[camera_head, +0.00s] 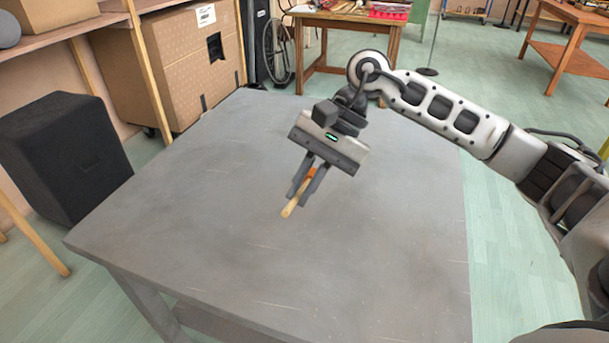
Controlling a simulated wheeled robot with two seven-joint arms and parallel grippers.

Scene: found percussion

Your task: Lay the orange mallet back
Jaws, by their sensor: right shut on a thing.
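The orange mallet (291,208) is in my right gripper (301,196), over the middle of the grey table (350,270). Its pale wooden end sticks out below the fingers toward the lower left. A bit of orange shows between the fingers. My right gripper points down and is shut on the mallet. I cannot tell whether the mallet touches the tabletop or hangs just above it. My left gripper is not in view.
The rest of the grey tabletop is bare. A black box (62,155) stands left of the table, and a large cardboard box (185,60) stands behind it. A wooden table (345,22) with a red item (389,10) is farther back. Green floor shows to the right.

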